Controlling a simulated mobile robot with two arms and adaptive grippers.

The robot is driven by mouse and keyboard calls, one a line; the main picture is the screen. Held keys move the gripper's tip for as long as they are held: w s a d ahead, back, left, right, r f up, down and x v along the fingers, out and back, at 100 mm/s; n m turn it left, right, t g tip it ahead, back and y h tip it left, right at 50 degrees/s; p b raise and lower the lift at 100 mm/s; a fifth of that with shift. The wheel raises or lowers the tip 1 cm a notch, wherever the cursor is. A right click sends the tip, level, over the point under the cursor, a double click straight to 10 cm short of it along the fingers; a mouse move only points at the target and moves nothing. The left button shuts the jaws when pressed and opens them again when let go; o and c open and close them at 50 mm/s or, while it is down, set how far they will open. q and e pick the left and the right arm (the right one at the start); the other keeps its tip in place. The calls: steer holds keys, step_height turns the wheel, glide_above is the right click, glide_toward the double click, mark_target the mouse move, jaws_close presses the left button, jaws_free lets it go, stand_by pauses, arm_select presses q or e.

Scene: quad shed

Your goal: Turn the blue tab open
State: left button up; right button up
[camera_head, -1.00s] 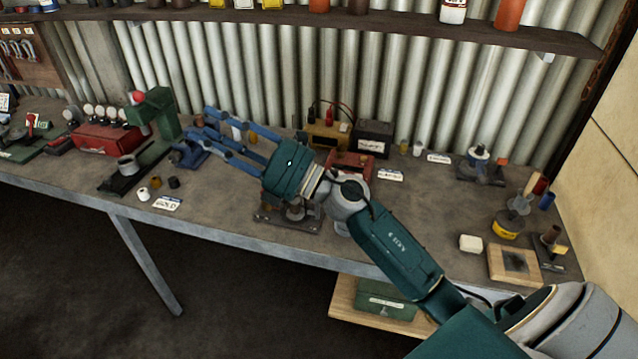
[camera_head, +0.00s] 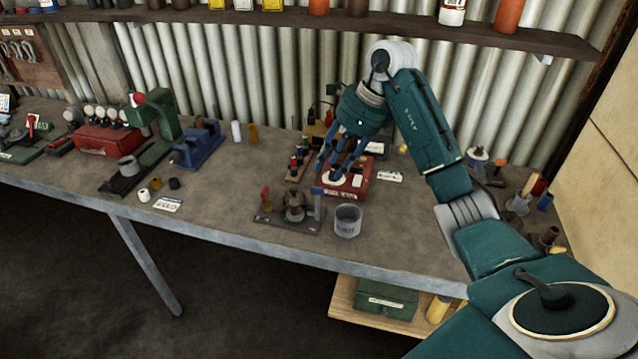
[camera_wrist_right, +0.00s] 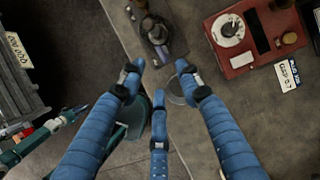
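The blue tab (camera_head: 318,204) stands upright at the right end of a dark metal fixture (camera_head: 290,224) on the workbench. A red tab (camera_head: 265,196) stands at the fixture's left end.
A grey metal cup (camera_head: 348,222) stands right of the fixture. The red box (camera_head: 346,186) with a white dial is behind it. A blue vise (camera_head: 200,146) and a green press (camera_head: 160,112) stand to the left.

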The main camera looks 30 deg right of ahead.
mark_target(317, 188)
steer(key=p+x, duration=0.2)
steer(key=x, duration=0.6)
steer(key=shift+w+a+f, duration=0.15)
steer(key=shift+f, duration=0.2)
jaws_close()
